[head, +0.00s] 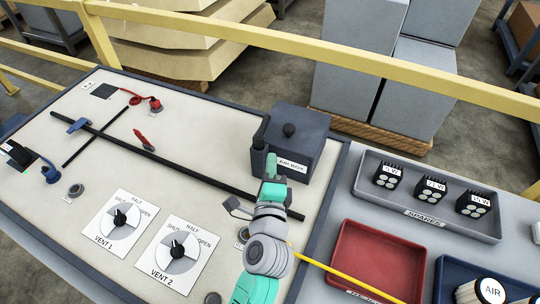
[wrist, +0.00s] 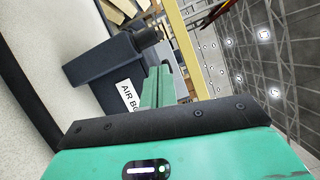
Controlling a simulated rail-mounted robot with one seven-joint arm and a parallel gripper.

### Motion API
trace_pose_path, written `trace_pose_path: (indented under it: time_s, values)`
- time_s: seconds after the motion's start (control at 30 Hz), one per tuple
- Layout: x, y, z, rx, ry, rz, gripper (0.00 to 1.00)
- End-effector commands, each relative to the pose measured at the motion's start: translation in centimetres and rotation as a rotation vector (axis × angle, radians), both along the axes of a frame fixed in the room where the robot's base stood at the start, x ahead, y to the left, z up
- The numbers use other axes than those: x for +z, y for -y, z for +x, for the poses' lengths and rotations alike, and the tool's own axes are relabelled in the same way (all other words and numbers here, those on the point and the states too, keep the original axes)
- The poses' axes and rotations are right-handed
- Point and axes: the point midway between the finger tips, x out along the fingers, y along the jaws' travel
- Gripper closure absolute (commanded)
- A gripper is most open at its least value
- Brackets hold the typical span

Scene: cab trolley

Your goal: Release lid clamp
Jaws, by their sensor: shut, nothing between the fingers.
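The dark air box (head: 299,140), labelled "AIR BOX", stands at the panel's right edge with its lid on and a round knob (head: 289,130) on top. A dark upright part (head: 261,132) at its left side may be the lid clamp; I cannot tell its state. My gripper (head: 271,165) is shut and empty at the near left side of the box, overlapping it in the picture. In the wrist view, the green fingers (wrist: 159,88) are together beside the box (wrist: 103,75) and its knob (wrist: 146,36). Whether they touch it is unclear.
A long black bar (head: 170,160) crosses the panel and passes behind my arm. Two vent dials (head: 121,217) lie to the left. A spares tray (head: 372,185) with several blocks and a red tray (head: 365,250) lie right. A yellow rail (head: 330,65) runs behind.

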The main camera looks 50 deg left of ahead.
Motion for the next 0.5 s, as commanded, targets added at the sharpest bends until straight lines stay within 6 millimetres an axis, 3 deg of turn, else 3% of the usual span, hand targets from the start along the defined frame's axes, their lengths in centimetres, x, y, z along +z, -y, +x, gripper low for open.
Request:
trace_pose_path:
  time_s: [0.07,0.3,0.5]
  values:
    - [0.1,0.1,0.0,0.0,0.001,-0.002,1.0]
    - [3.7,1.6,1.0,-0.013,0.11,-0.17,1.0]
    - [3.7,3.3,1.6,-0.024,0.206,-0.302,1.0]
